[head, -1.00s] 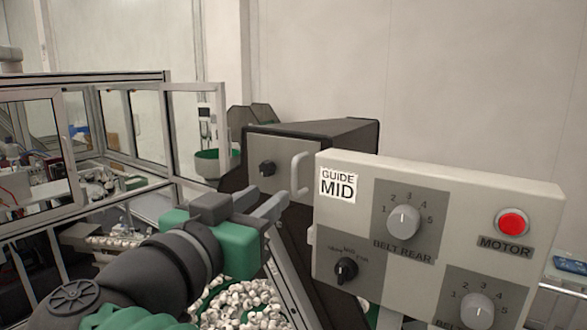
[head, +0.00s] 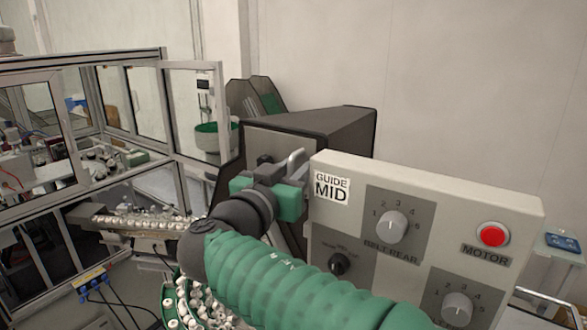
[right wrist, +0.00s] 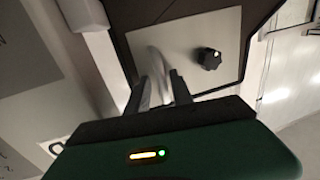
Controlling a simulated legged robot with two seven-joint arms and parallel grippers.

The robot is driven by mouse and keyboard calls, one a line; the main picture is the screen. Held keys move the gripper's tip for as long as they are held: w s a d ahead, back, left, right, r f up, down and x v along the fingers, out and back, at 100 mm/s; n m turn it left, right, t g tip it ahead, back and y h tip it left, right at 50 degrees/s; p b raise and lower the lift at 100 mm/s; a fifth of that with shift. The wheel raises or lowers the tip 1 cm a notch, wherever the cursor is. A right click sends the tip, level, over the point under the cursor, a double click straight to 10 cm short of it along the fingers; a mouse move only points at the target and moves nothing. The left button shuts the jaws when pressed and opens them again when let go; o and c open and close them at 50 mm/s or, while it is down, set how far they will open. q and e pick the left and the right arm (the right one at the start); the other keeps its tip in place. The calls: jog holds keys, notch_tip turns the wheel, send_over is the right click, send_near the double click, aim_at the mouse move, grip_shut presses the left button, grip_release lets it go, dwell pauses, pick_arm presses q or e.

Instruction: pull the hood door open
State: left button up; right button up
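The hood door (head: 277,137) is the light grey front panel of a dark hood and looks closed. Its pale curved handle (head: 296,158) is partly hidden behind my right gripper in the head view. My right gripper (head: 283,172), dark and green, is at the handle. In the right wrist view, the door (right wrist: 205,40) fills the upper middle, and the handle (right wrist: 154,65) lies between the two spread fingers (right wrist: 160,85). I cannot tell whether the fingers touch it. A black knob (right wrist: 209,58) is on the door. My left gripper is out of view.
A control box (head: 460,195) with dials, a red button and a GUIDE MID label stands close to the right of my gripper. A framed glass enclosure (head: 160,110) is at the left. White caps (head: 185,300) lie below my arm.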

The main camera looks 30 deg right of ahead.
jog(key=shift+c, duration=1.2)
jog(key=shift+w+a, duration=0.1)
grip_shut()
jog(key=shift+w+a, duration=0.15)
jog(key=shift+a, duration=0.05)
jog(key=shift+a+r, duration=0.1)
jog(key=shift+a, duration=0.15)
jog(key=shift+d, duration=0.35)
jog(key=shift+a, duration=0.1)
